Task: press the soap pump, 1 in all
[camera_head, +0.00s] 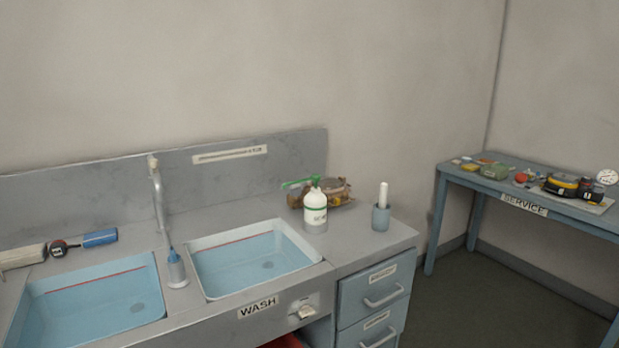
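A white bottle with a green pump head (315,208) stands upright on the counter, right of the right-hand basin. Its green nozzle points left, and the dark label text is too small to read. I take it to be the soap pump. Neither of my grippers shows in the head view, and nothing touches the bottle.
Two basins of blue water, left (30,310) and right (203,285), are set in the grey counter (352,248). A brown basket-like thing (340,190) is behind the bottle; a grey cup (381,218) stands right.

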